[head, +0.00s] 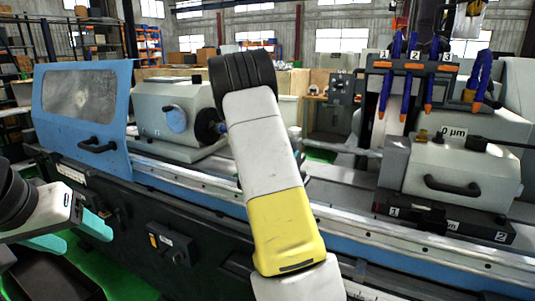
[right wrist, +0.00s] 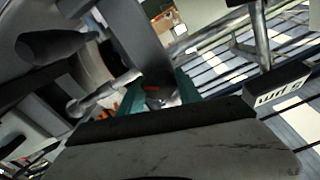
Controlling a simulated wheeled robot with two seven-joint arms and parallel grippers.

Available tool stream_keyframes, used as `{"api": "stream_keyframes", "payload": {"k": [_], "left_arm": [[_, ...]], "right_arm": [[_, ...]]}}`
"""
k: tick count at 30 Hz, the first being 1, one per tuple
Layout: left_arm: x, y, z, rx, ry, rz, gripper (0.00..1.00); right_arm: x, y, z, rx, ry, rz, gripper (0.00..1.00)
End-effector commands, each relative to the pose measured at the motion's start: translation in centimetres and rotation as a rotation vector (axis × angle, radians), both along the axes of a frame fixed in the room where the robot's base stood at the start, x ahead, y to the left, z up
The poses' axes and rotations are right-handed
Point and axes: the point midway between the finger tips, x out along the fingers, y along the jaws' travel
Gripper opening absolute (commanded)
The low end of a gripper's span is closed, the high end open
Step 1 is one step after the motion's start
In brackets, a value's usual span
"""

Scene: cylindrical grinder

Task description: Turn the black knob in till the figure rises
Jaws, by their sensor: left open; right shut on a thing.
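The wheelhead block (head: 455,178) at the right of the head view carries a plate (head: 452,132) reading "0 µm". A small black part (head: 474,144) sits beside that plate; I cannot tell whether it is the black knob. My left gripper (head: 72,234) is open and empty at the lower left, in front of the machine. My right arm crosses the middle of the head view and hides its own gripper. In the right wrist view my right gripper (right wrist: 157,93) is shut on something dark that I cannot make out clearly.
The grinder's blue door (head: 85,103) with a black handle stands at the left, beside the grey workhead (head: 172,108). Blue hoses with orange tips (head: 403,112) hang above the bed. A black base (head: 425,220), marked 1 and 2, lies under the wheelhead block.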

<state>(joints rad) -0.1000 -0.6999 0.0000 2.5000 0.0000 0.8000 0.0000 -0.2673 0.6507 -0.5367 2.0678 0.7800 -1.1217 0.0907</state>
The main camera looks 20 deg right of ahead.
Motion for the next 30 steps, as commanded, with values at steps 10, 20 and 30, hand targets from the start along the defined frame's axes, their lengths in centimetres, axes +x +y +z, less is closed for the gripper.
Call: {"api": "stream_keyframes", "payload": {"k": [10, 20, 30], "left_arm": [[0.0, 0.0, 0.0, 0.0, 0.0, 0.0, 0.63], [0.0, 0.0, 0.0, 0.0, 0.0, 0.0, 0.63], [0.0, 0.0, 0.0, 0.0, 0.0, 0.0, 0.63]], "right_arm": [[-0.04, 0.02, -0.11, 0.112, -0.128, 0.001, 0.01], [-0.03, 0.05, -0.16, 0.139, -0.157, 0.001, 0.01], [-0.03, 0.07, -0.17, 0.139, -0.157, 0.001, 0.57]]}}
